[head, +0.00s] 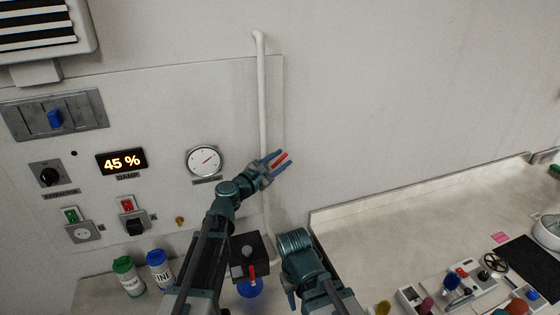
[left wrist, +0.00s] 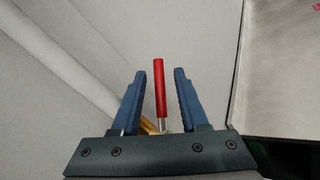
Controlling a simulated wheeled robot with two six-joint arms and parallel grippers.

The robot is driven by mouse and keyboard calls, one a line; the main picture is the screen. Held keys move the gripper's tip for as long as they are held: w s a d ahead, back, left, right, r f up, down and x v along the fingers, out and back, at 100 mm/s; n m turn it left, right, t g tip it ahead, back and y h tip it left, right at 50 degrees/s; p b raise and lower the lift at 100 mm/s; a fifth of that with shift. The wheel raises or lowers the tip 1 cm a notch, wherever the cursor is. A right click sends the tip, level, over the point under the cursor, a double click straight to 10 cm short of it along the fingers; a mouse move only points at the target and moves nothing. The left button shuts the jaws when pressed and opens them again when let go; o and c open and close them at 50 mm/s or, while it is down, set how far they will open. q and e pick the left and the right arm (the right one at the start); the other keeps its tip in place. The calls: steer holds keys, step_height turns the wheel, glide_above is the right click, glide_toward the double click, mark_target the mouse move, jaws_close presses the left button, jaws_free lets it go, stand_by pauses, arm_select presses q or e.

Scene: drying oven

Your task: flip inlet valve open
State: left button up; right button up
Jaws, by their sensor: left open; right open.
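The inlet valve's red lever (head: 281,162) is beside the white vertical pipe (head: 262,95) on the wall. In the left wrist view the red lever (left wrist: 159,88) points up from a brass valve body (left wrist: 148,126). My left gripper (head: 279,159) is open, with one finger on each side of the lever. In the left wrist view a gap shows between the lever and each finger of the gripper (left wrist: 158,90). My right gripper (head: 291,299) is low in the head view, partly hidden by its own arm, and away from the valve.
The wall panel left of the pipe carries a round gauge (head: 204,161), a 45 % display (head: 121,161) and switches. A black box (head: 252,247) with a red lever stands below the valve. Green-lidded and blue-lidded jars (head: 128,277) stand at lower left. The right bench holds several items.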

arm_select(q)
jaws_close()
stand_by(1.4)
